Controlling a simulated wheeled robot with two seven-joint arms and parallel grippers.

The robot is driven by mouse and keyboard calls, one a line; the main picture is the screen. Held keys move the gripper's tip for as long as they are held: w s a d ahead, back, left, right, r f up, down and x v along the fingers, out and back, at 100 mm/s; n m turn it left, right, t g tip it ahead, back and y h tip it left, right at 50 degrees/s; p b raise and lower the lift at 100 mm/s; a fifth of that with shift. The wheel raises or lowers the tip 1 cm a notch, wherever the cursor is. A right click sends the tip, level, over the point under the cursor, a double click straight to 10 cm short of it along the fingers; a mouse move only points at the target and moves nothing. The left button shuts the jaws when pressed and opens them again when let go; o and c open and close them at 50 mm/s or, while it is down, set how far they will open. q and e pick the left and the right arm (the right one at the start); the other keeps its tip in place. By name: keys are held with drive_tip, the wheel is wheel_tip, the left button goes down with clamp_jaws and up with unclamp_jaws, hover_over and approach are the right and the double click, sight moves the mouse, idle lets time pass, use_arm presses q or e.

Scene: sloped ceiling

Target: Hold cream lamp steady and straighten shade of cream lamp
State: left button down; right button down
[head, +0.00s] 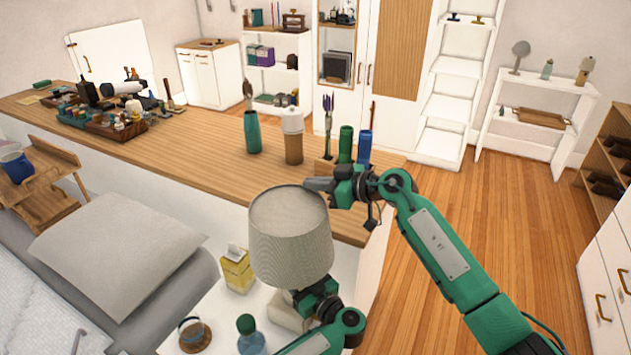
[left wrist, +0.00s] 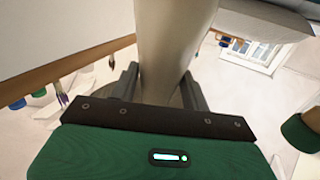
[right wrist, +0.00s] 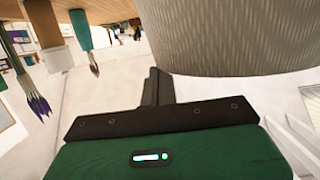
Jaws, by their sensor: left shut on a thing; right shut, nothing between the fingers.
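The cream lamp stands on the white side table (head: 178,335), its grey-beige fabric shade (head: 290,240) on top. I cannot tell exactly how far the shade tilts. My left gripper (head: 303,297) is below the shade, shut on the lamp's stem; the left wrist view shows the pale stem (left wrist: 172,45) between its fingers (left wrist: 160,92). The shade partly hides the stem in the head view. My right gripper (head: 316,184) is shut and empty beside the shade's upper right rim. In the right wrist view the fingers (right wrist: 155,88) are close to the shade (right wrist: 235,40); contact is unclear.
A yellow carton (head: 237,270), a glass (head: 194,333) and a blue bottle (head: 249,335) stand near the lamp. A grey cushion (head: 115,245) lies left.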

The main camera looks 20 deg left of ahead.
drive_tip(key=shift+w+f, duration=0.1)
drive_tip(key=shift+f, duration=0.3)
drive_tip(key=shift+r, duration=0.1)
